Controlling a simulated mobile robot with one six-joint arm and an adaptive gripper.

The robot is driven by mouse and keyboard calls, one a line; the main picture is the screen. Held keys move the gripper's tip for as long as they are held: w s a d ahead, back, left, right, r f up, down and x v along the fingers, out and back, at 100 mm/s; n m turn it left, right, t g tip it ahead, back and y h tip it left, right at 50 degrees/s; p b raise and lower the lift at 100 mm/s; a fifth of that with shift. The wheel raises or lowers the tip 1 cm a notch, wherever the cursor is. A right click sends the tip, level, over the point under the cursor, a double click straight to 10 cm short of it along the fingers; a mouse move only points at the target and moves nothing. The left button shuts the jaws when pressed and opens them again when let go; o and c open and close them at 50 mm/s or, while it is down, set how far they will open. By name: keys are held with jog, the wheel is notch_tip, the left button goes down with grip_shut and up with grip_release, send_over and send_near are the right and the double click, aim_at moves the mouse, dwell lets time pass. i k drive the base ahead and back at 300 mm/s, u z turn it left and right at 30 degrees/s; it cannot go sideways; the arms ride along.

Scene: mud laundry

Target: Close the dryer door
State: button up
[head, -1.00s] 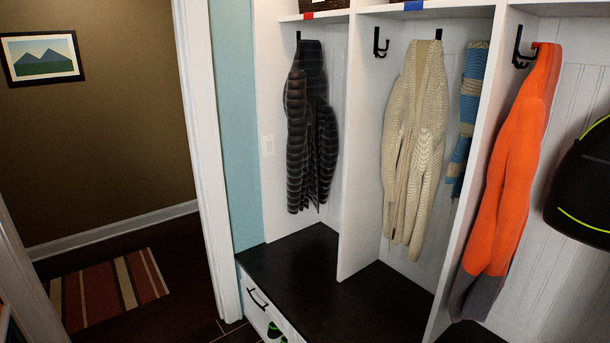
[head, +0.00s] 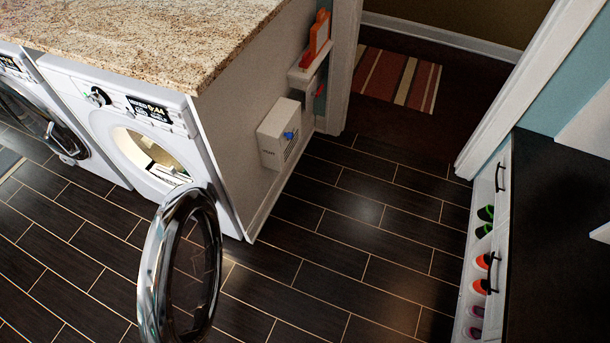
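The dryer (head: 190,152) is a white front-loading machine under the granite counter at the left of the head view. Its round door (head: 151,268), with a chrome rim and clear glass, stands wide open and sticks out over the floor. The lit drum opening (head: 150,155) shows behind it. A second front-loading machine (head: 75,95) stands to its left with its round door (head: 45,125); I cannot tell whether that door is fully shut. My gripper is not in view.
Dark tiled floor (head: 345,240) is clear between the machines and the shoe bench (head: 490,240) at right. A white box (head: 283,135) is on the counter's end panel. A doorway with a striped rug (head: 397,78) lies at the back.

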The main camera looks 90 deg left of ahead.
aim_at(156, 324)
jog(key=u, duration=1.45)
jog(key=i, duration=0.1)
jog(key=u, duration=2.95)
jog(key=i, duration=0.5)
